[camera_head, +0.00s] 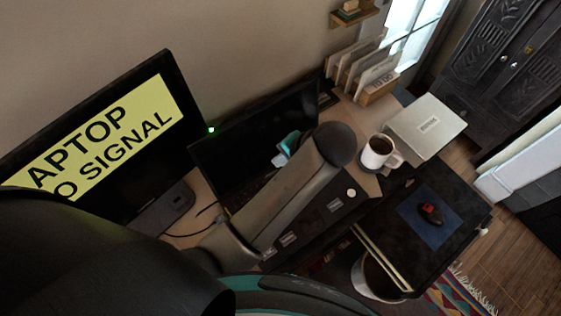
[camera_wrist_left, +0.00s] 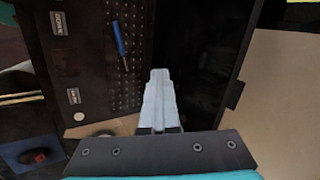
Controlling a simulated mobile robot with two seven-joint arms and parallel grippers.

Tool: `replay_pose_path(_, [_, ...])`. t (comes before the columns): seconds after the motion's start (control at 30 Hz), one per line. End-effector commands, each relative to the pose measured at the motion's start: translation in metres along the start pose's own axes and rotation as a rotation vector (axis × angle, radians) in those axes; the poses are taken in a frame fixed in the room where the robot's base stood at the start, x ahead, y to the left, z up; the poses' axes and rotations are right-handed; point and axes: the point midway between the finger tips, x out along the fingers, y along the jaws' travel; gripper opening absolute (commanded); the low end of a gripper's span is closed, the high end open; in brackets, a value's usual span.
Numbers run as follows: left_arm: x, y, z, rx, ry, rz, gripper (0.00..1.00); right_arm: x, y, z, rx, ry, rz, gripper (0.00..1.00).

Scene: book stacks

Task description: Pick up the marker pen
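In the head view I cannot make out the pen; my arm covers much of the keyboard. My left gripper (camera_wrist_left: 158,80) shows pale fingers close together, shut with nothing between them. It is over the laptop, apart from the pen, which is up and to the left of the fingertips in the wrist view. In the head view the left gripper (camera_head: 281,157) is in front of the laptop screen (camera_head: 250,125). My right gripper is not in view.
A monitor (camera_head: 110,135) stands left. A mouse (camera_head: 431,213) lies on a blue mat (camera_head: 415,222). A bin (camera_head: 372,281) is below.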

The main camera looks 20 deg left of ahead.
Motion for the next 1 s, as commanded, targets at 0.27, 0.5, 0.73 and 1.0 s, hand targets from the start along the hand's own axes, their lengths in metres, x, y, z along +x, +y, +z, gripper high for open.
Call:
replay_pose_path(0.27, [-0.0010, -0.0006, -0.0004, 0.000, 0.001, -0.001, 0.00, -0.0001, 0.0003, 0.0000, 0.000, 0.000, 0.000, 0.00])
replay_pose_path(0.5, [-0.0008, -0.0006, -0.0005, -0.001, 0.001, -0.001, 0.24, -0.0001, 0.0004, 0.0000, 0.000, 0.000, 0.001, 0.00])
replay_pose_path(0.73, [-0.0007, -0.0006, -0.0004, -0.001, 0.001, -0.001, 0.50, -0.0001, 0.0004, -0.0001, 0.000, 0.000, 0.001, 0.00])
replay_pose_path(1.0, [-0.0007, -0.0006, -0.0004, -0.001, 0.001, -0.001, 0.80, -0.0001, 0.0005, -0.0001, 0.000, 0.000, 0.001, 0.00])
